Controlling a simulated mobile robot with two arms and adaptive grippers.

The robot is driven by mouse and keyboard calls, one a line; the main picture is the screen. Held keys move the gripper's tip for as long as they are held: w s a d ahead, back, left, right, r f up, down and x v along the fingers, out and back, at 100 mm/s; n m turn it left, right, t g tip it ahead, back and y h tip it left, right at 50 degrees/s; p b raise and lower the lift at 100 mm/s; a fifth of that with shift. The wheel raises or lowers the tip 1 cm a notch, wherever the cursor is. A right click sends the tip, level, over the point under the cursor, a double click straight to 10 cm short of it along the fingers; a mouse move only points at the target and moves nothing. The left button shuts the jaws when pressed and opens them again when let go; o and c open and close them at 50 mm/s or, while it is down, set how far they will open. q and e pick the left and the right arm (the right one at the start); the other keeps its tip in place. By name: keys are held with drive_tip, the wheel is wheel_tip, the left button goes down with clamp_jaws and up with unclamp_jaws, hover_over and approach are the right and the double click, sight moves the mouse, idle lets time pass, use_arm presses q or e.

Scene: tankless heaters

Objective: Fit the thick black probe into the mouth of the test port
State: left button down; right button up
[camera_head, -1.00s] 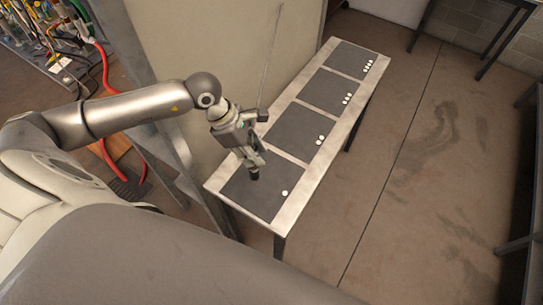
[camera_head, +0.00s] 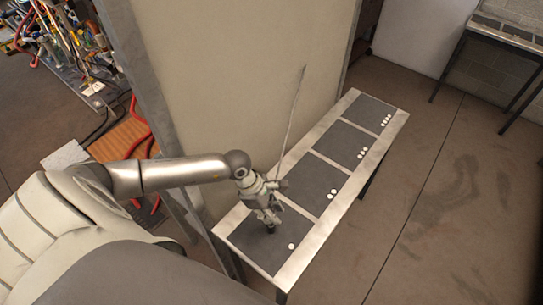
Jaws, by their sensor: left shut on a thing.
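My left gripper (camera_head: 268,216) is above the nearest dark panel of the narrow table, pointing down. It is shut on the thick black probe (camera_head: 270,229), whose dark lower end shows just below the fingers. I cannot tell whether the probe touches the panel. The gripper hides the probe's upper part. I cannot make out the test port or its mouth in this view. My right gripper is not in view.
The narrow table (camera_head: 322,236) has several dark panels marked with white dots (camera_head: 292,246). A tall pale panel (camera_head: 235,85) stands behind it. Pipes and red hoses (camera_head: 75,25) crowd the upper left. The floor (camera_head: 440,200) to the right is clear.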

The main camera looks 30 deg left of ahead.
use_arm(q)
drive_tip(key=shift+s+f, duration=0.1)
drive_tip(key=shift+f, duration=0.3)
drive_tip(key=c, duration=1.2)
unclamp_jaws()
drive_tip(key=shift+r, duration=0.1)
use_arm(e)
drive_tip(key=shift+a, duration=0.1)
